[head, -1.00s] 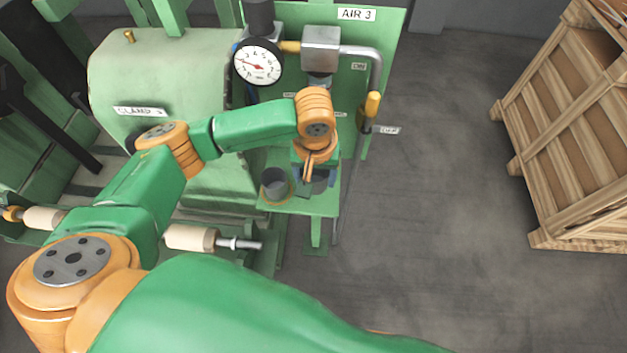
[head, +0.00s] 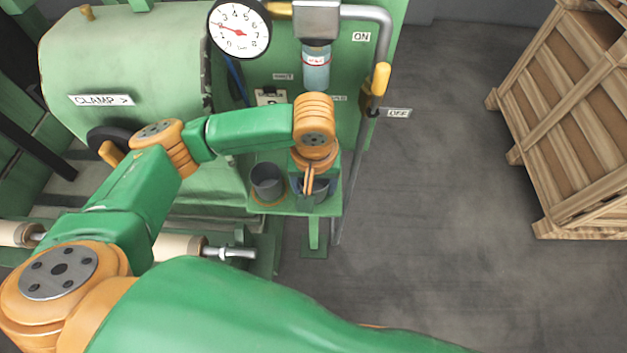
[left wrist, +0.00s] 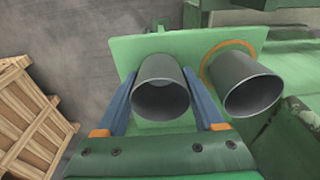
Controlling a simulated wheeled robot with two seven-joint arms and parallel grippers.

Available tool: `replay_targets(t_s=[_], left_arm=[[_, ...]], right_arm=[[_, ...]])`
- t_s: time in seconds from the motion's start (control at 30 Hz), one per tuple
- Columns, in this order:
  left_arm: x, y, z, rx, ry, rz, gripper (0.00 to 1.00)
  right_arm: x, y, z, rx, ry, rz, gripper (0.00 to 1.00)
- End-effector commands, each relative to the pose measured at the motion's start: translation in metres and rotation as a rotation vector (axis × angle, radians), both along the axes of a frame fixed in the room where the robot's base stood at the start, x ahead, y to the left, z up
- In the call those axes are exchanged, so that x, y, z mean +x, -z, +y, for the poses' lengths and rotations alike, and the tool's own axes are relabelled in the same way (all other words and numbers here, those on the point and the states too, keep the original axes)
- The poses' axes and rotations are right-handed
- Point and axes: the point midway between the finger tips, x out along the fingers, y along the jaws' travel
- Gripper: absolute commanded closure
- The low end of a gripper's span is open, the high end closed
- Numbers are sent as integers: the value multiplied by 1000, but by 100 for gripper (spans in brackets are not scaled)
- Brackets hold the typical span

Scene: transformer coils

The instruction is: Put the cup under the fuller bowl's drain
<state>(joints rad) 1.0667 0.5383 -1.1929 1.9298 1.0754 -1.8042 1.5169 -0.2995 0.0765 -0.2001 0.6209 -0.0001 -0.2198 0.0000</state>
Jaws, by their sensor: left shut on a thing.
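One dark grey cup (left wrist: 160,98) sits between the fingers of my left gripper (left wrist: 162,112) in the left wrist view, and the gripper is shut on it. In the head view my left gripper (head: 308,187) hides most of this cup (head: 323,191). A second grey cup (head: 267,182) stands to its left on the green shelf (head: 290,209), with an orange ring around its base; it also shows in the left wrist view (left wrist: 245,86). A bowl with bluish contents (head: 316,72) hangs above, under a grey metal block. I cannot make out a second bowl. My right gripper is out of view.
A round gauge (head: 239,28) and a bent pipe with a yellow handle (head: 380,78) are on the green panel. A green tank marked CLAMP (head: 115,75) stands at left. A wooden crate (head: 570,110) stands at right. The floor between is clear.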

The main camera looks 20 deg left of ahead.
Motion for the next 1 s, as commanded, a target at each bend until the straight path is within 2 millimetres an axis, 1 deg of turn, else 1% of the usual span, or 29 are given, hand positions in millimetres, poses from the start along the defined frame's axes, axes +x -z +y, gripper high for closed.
replay_targets(t_s=[0.03,0.07,0.1,0.13,0.37,0.47,0.57,0.67,0.7,0.9,1.0], left_arm=[[0,0,0,0,0,0,22],[0,0,0,0,0,0,14],[0,0,0,0,0,0,3],[0,0,0,0,0,0,0],[0,-1,0,-1,1,-1,0],[0,-10,-1,0,2,-2,0],[-2,-28,-2,-2,3,-5,0],[-5,-51,-2,-1,3,-5,0],[-5,-61,-3,-1,1,-6,0],[-10,-105,-4,1,1,-5,0],[-12,-117,-4,1,1,-3,0]], right_arm=[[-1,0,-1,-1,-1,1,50],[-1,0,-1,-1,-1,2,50],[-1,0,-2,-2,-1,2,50],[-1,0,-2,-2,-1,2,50],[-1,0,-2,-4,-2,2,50],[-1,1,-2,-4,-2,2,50],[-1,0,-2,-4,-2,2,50],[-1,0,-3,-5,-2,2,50],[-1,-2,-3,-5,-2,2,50],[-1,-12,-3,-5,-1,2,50],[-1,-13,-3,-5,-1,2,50]])
